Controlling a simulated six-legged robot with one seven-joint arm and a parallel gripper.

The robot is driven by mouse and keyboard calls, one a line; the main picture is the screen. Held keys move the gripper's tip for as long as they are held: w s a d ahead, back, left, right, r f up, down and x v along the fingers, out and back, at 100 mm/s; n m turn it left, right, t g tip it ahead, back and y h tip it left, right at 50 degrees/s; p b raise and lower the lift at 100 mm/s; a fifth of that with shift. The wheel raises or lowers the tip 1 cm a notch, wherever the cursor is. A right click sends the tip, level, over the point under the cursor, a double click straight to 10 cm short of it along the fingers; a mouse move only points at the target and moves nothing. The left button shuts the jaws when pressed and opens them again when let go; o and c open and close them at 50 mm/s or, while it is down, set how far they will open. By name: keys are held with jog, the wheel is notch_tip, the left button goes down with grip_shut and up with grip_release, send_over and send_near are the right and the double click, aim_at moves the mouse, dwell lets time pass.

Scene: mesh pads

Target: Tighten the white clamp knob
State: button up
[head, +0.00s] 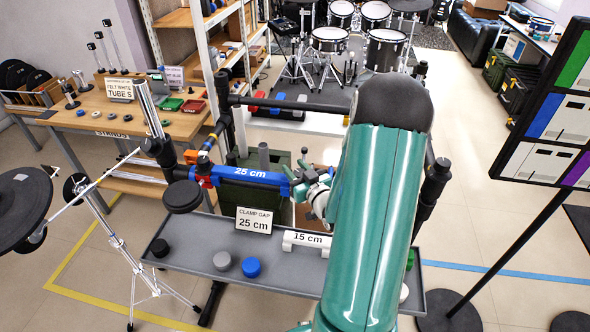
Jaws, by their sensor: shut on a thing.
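My gripper (306,181) is at the right end of the blue 25 cm bar (258,176), by the clamp on the rail. It is shut on what appears to be the white clamp knob, a small pale part mostly hidden by the fingers and my arm. The blue bar lies level, with its left end against the red and blue clamp (206,181). The knob's exact position and the clamp behind my arm cannot be made out.
A grey tray (190,254) below holds black, grey and blue knobs (251,267), a "CLAMP GAP 25 cm" sign (254,220) and a white 15 cm bar (307,240). A black rack frame (283,106) surrounds the clamps. A cymbal stand (120,243) stands left and a panel (550,120) right.

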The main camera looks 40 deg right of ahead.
jog(key=m+g+h, duration=0.1)
jog(key=h, duration=0.1)
jog(key=m+g+h, duration=0.1)
jog(key=m+h, duration=0.1)
jog(key=h, duration=0.1)
jog(key=m+g+h, duration=0.1)
jog(key=m+h, duration=0.1)
jog(key=shift+s+d, duration=0.1)
jog(key=shift+d, duration=0.15)
jog(key=shift+s+d+m+g+h, duration=0.1)
jog(key=shift+m+g+h, duration=0.8)
jog(key=shift+g, duration=0.15)
jog(key=shift+s+d+m+g+h, duration=0.15)
jog(key=shift+m+g+h, duration=0.75)
jog(key=shift+g, duration=0.1)
jog(key=shift+s+d+m+g+h, duration=0.1)
jog(key=shift+m+g+h, duration=0.75)
jog(key=shift+g, duration=0.2)
jog(key=o, duration=1)
jog(key=shift+d, duration=0.1)
jog(key=shift+s, duration=0.15)
